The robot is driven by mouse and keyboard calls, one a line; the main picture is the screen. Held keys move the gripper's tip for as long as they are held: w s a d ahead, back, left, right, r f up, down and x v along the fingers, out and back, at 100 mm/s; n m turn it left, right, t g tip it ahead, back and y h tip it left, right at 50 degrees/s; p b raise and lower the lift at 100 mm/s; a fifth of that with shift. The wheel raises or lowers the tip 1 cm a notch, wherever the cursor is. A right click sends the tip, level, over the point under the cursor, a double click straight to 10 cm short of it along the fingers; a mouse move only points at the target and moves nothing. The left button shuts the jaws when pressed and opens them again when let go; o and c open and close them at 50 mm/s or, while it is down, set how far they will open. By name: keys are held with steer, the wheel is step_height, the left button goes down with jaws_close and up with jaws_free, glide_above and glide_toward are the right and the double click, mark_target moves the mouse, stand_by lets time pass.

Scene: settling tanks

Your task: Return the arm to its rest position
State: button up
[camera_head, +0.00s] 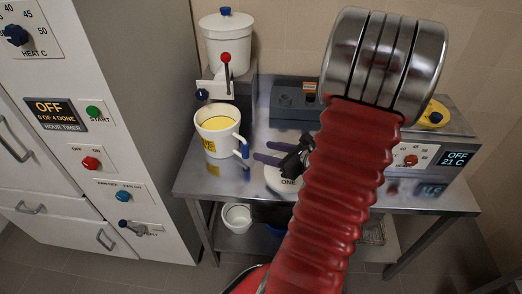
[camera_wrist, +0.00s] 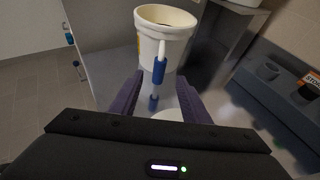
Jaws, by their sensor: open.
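My red ribbed arm (camera_head: 335,185) with its metal joint rises across the right half of the head view. My gripper (camera_head: 262,152) is over the steel table, just right of a white bucket (camera_head: 208,139) with yellow contents. In the wrist view my gripper (camera_wrist: 158,88) has its two purple fingers apart, with nothing held between them. The bucket (camera_wrist: 160,50) is beyond the fingertips, with its blue-and-white handle (camera_wrist: 159,72) showing in line with the gap. I cannot tell how far apart fingers and handle are.
A white lidded vessel with a red-knobbed lever (camera_head: 226,60) stands behind the bucket. A grey block with holes (camera_head: 290,98) and a display unit (camera_head: 450,150) stand on the steel table (camera_head: 200,185). A tall cabinet (camera_head: 150,60) stands left. A white disc lies beneath my gripper.

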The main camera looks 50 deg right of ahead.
steer(key=shift+s+r, duration=0.1)
steer(key=shift+s, duration=0.2)
stand_by(0.5)
steer(key=s+a+n+g+y, duration=0.25)
steer(key=a+n+g, duration=0.25)
steer(key=a+n, duration=0.35)
steer(key=s+a+n+g+y, duration=0.1)
steer(key=s+a+n+g, duration=0.35)
steer(key=a+n, duration=0.45)
steer(key=w+a+r+n+t+h, duration=0.1)
steer(key=a+r+n+h, duration=0.3)
steer(key=a+r+n, duration=1)
steer(key=r+n, duration=0.1)
steer(key=n, duration=0.3)
steer(key=shift+w+a+r, duration=0.25)
steer(key=shift+w+a, duration=0.1)
steer(key=shift+a, duration=0.05)
